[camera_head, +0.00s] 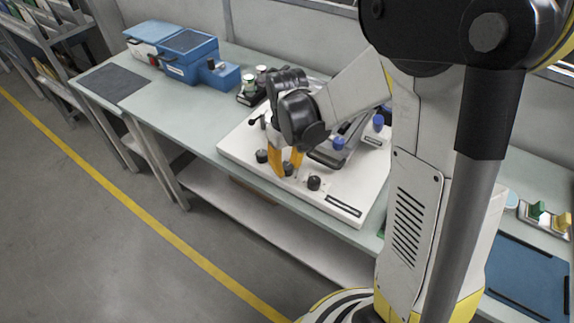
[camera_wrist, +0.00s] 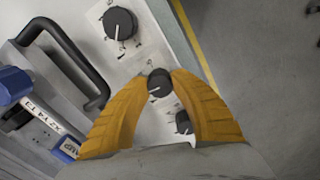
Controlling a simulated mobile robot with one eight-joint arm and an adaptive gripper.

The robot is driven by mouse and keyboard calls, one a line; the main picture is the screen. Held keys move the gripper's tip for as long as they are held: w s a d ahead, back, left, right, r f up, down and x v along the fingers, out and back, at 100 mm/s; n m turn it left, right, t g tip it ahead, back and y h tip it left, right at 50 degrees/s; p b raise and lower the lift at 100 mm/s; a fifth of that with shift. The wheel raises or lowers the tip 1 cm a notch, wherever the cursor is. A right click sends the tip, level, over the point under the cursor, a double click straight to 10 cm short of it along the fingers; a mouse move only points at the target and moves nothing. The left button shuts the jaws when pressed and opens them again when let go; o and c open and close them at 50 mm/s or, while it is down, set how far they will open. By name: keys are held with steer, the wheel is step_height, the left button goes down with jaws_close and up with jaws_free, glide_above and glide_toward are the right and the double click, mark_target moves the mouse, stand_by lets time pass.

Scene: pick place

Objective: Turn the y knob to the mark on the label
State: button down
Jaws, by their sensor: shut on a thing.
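A white panel (camera_head: 240,150) on the bench carries three black knobs in a row along its front edge. My gripper (camera_wrist: 160,80) has its orange fingers shut on the middle black knob (camera_wrist: 159,86), with a fingertip on either side of it. The fingers also show from above in the head view (camera_head: 286,168). One knob (camera_wrist: 120,23) stands clear at the top of the wrist view. The other (camera_wrist: 184,123) sits between the fingers, nearer the palm. Small marks are printed around the knobs, too small to read, so I cannot tell which is y.
A grey fixture with a black handle (camera_wrist: 72,50), blue knob (camera_wrist: 14,84) and white label (camera_wrist: 42,117) stands beside the knobs. Blue boxes (camera_head: 190,57) and a dark mat (camera_head: 111,83) lie farther left on the bench. A yellow line (camera_head: 120,190) crosses the open floor.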

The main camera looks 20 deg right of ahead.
mark_target(287, 166)
steer(key=m, duration=0.4)
steer(key=shift+m, duration=1.8)
steer(key=c, duration=1.1)
jaws_free()
step_height(287, 166, up, 12)
